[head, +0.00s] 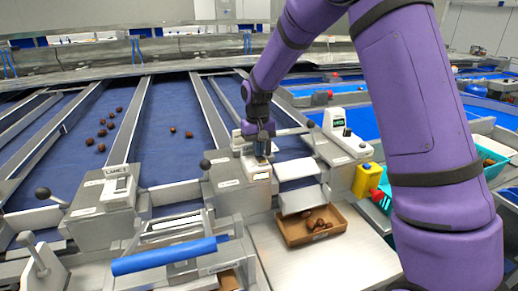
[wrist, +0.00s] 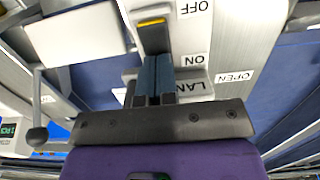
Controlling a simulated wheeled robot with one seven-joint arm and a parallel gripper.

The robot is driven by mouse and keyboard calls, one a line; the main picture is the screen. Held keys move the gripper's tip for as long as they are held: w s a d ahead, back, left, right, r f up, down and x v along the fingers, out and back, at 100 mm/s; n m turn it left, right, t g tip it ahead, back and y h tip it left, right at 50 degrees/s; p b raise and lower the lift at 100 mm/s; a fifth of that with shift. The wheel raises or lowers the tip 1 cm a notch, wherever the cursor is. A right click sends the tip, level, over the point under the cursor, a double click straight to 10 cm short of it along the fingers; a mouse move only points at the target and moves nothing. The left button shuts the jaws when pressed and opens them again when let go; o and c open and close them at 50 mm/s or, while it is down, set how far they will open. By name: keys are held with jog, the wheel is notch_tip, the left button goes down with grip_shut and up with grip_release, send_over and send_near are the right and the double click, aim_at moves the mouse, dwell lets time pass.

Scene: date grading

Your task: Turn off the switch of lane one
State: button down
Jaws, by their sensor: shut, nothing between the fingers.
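My gripper (head: 262,153) is shut and empty, pointing down over a light grey switch box (head: 256,168) at the front end of a lane. In the wrist view, my gripper's fingers (wrist: 154,62) lie together over the box's face, close to a dark switch (wrist: 153,38) with a yellow stripe. The labels OFF and ON show upside down beside the switch, with OFF farther from my gripper. A label starting "LAN" is partly hidden by the fingers, so its number cannot be read. I cannot tell whether the fingers touch the switch.
Another labelled switch box (head: 118,188) stands to the left. Levers with black knobs, one at the left (head: 43,193), stand near the boxes. A cardboard tray (head: 283,238) with dates lies below a chute.

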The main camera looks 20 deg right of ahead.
jog(key=shift+s+f, duration=0.4)
jog(key=shift+s, duration=0.35)
jog(key=shift+r, duration=0.1)
notch_tip(320, 180, up, 15)
jog(key=w, duration=0.2)
jog(key=shift+f, duration=0.2)
